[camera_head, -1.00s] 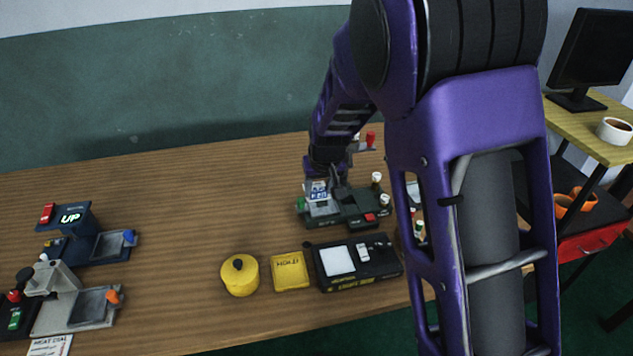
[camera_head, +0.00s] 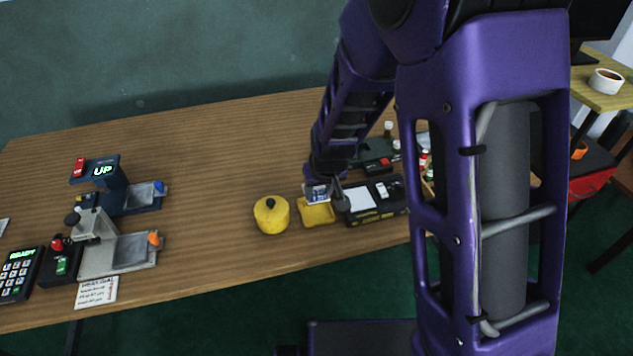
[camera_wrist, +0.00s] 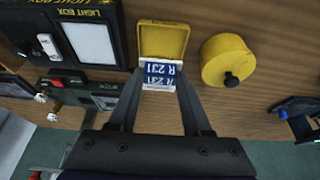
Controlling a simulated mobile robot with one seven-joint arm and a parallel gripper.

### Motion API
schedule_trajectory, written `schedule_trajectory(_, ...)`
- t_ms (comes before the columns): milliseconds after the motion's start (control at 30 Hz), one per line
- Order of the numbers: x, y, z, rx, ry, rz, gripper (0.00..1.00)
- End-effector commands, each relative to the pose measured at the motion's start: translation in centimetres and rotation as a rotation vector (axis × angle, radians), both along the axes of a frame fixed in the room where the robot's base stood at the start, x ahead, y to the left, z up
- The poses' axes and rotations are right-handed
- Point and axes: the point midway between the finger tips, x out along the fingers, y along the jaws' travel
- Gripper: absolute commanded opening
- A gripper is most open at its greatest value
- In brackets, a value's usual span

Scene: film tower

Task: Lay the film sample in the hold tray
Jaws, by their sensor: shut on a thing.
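My gripper (camera_wrist: 160,92) is shut on the film sample (camera_wrist: 160,72), a small blue and white piece marked "R 231". In the wrist view the sample overlaps the near edge of the yellow hold tray (camera_wrist: 163,40). Whether it touches the tray cannot be told. In the head view the film sample (camera_head: 317,194) shows at my gripper (camera_head: 325,190), over the back part of the hold tray (camera_head: 318,215). The arm and gripper hide part of the tray's back edge there.
A round yellow pot with a black knob (camera_head: 271,215) stands close left of the tray. A black light box (camera_head: 376,203) lies close right of it. Another device with a red button (camera_wrist: 88,100) is behind. Lever devices (camera_head: 120,240) stand at the left. Middle-left wood is clear.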

Motion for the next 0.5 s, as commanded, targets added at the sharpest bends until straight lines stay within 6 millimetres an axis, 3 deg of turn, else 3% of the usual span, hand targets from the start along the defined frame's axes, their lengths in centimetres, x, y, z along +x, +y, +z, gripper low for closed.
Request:
schedule_trajectory(267, -0.2, -0.1, -0.7, 0.0, -0.001, 0.0, 0.0)
schedule_trajectory(500, -0.2, -0.1, -2.6, 0.0, 0.0, 0.0, 0.0)
